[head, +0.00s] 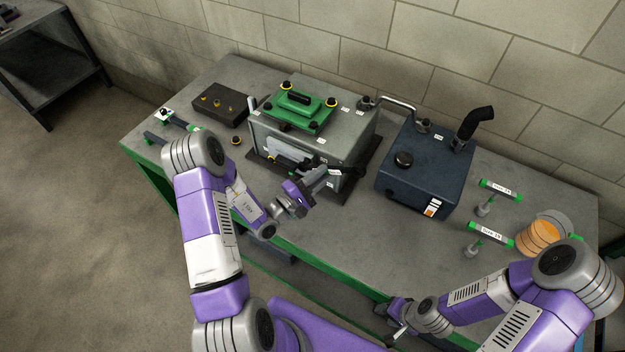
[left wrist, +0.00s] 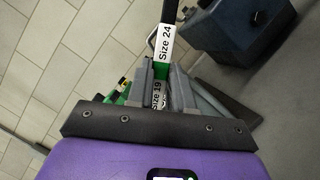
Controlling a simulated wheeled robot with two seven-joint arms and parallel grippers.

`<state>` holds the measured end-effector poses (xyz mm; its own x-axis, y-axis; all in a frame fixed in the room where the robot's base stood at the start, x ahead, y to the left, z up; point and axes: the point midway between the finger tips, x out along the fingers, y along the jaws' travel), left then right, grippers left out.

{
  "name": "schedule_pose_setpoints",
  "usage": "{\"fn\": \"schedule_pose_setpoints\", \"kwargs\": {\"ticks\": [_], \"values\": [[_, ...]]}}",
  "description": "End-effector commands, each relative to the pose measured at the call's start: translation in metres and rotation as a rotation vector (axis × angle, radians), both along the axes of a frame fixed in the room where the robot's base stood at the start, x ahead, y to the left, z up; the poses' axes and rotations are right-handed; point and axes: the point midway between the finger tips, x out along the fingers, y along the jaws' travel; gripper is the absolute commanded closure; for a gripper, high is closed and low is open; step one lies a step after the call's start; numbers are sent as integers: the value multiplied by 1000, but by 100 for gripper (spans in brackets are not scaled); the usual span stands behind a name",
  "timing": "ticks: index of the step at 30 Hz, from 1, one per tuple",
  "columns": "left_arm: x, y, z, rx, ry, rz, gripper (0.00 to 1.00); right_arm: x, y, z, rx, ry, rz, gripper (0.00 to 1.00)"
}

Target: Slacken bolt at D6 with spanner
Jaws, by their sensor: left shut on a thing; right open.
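My left gripper (head: 298,198) is at the front face of the grey engine block (head: 355,125). It is shut on a spanner, whose dark shaft with a white "Size 24" label (left wrist: 165,45) extends beyond the fingers in the left wrist view. A second label reading "Size 19" shows between the fingers (left wrist: 160,90). In the head view the spanner (head: 335,172) reaches right along the block's lower front. The tags on the block are too small to read, so I cannot tell which bolt is D6, or whether the spanner touches one. My right gripper (head: 396,330) is open, low at the table's front edge.
A dark blue tank (head: 425,170) with a black elbow pipe stands right of the block. Two green-ended labelled tools (head: 490,235) and an orange disc stack (head: 538,238) are at the right. Bare table (head: 350,240) lies in front of the block.

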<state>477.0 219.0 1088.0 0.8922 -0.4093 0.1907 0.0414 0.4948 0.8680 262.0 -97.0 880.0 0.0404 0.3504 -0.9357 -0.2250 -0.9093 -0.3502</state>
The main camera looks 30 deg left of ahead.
Motion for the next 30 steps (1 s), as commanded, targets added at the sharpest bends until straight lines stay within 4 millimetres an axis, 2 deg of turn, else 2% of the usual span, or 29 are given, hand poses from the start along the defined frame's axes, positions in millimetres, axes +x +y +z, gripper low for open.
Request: {"fn": "schedule_pose_setpoints", "kwargs": {"ticks": [13, 23, 26, 30], "values": [[22, -2, 0, -2, -5, -1, 100, 0, 0, -5, 0, 1, 0, 57], [24, -2, 1, -5, -4, 0, 100, 0, 0, -5, 0, 1, 0, 57], [24, 2, 5, -58, 1, 2, 100, 0, 0, -4, 0, 1, 0, 57], [25, 11, 17, -223, 14, 3, 100, 0, 0, 0, 0, 1, 0, 57]]}}
